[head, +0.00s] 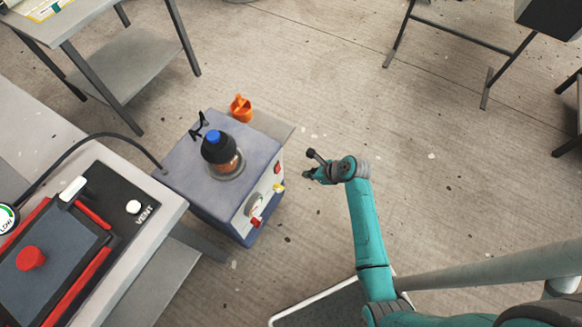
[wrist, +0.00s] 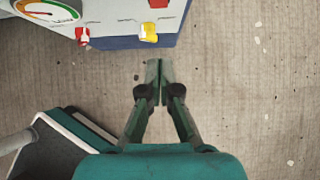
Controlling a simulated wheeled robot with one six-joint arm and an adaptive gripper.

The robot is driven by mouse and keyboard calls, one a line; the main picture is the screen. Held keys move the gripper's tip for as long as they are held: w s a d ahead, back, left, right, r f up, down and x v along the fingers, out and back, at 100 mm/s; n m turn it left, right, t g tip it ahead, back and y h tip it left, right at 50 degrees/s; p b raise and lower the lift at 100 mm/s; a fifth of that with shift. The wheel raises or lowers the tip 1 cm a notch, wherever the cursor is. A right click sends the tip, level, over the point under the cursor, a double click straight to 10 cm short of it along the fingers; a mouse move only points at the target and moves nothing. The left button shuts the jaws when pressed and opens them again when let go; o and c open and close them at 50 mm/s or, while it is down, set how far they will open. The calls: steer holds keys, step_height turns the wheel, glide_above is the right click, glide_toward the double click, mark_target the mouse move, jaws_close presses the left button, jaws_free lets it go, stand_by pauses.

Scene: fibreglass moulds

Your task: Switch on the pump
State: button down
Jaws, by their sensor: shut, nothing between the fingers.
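The pump (head: 200,180) is a blue-grey box on the floor left of centre in the head view, with a dark jar with a blue cap (head: 214,136) on top. Its front face has a red switch (head: 277,168), a yellow part (head: 279,188), a dial gauge (head: 253,205) and a red knob (head: 256,222). The wrist view shows the red switch (wrist: 158,3), yellow part (wrist: 149,33), gauge (wrist: 46,10) and red knob (wrist: 82,36) at the top. My gripper (wrist: 158,64) is shut and empty, just off the front face, apart from it. In the head view my gripper (head: 307,174) is right of the switch.
A bench with a red-railed mould and VENT button (head: 133,207) stands at left, with a black hose (head: 110,135) running to the pump. A grey table (head: 130,65) is at upper left.

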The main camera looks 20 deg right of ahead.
mark_target(278, 169)
steer(key=shift+f, duration=0.15)
steer(key=shift+f, duration=0.1)
steer(key=w+a+r+x, duration=0.1)
steer(key=x, duration=1.1)
steer(key=shift+w+a, duration=0.35)
steer(key=shift+w, duration=0.2)
steer(key=shift+r, duration=0.15)
